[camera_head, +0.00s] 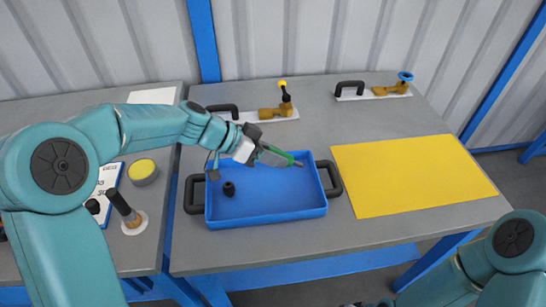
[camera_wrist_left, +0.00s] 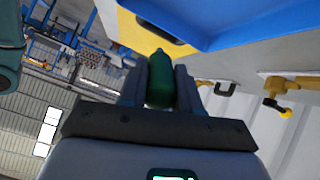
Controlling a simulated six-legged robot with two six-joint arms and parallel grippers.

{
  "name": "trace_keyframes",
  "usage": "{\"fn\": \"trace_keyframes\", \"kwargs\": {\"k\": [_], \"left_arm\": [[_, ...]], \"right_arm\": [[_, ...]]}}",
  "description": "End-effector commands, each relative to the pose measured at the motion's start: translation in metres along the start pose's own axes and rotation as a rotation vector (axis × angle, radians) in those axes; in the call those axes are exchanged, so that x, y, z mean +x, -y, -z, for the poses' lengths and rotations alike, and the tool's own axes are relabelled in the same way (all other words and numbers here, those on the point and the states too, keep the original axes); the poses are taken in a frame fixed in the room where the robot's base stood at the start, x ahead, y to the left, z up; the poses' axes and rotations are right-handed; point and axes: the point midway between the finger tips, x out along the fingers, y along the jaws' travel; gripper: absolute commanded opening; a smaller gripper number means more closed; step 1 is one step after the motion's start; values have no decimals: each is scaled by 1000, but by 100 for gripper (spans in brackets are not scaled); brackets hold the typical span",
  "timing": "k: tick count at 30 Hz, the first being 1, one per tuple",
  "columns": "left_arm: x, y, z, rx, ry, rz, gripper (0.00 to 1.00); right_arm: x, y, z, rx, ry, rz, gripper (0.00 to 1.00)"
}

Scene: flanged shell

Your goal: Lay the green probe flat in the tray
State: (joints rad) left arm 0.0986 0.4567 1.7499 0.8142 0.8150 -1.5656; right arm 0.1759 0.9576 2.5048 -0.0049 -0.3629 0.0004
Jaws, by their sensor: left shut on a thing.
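The green probe (camera_head: 284,155) is a thin green rod with a brownish tip, pointing right over the far part of the blue tray (camera_head: 268,216). My left gripper (camera_head: 268,153) is shut on it. In the left wrist view the probe (camera_wrist_left: 161,88) shows as a dark green body between the two fingers of my left gripper (camera_wrist_left: 161,92). The tray (camera_wrist_left: 235,22) also shows there, apart from the probe's end. The probe appears above the tray floor; its exact height is unclear. My right gripper is out of view; only part of its arm shows at the lower right.
A yellow mat (camera_head: 412,175) lies to the right. Two white plates with brass valves (camera_head: 275,113) stand behind. A yellow-topped pot (camera_head: 143,171) and a handled tool (camera_head: 124,208) stand left.

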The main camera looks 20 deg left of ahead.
Motion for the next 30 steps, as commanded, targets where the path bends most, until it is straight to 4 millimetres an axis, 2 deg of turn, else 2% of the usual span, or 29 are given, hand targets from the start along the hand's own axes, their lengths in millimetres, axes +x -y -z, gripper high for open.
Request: {"fn": "trace_keyframes", "kwargs": {"k": [21, 30], "left_arm": [[39, 18, -48, -3, 4, 0, 0], [49, 23, -61, -2, 3, 0, 0]], "right_arm": [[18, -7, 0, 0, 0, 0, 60], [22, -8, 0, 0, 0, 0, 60]]}}
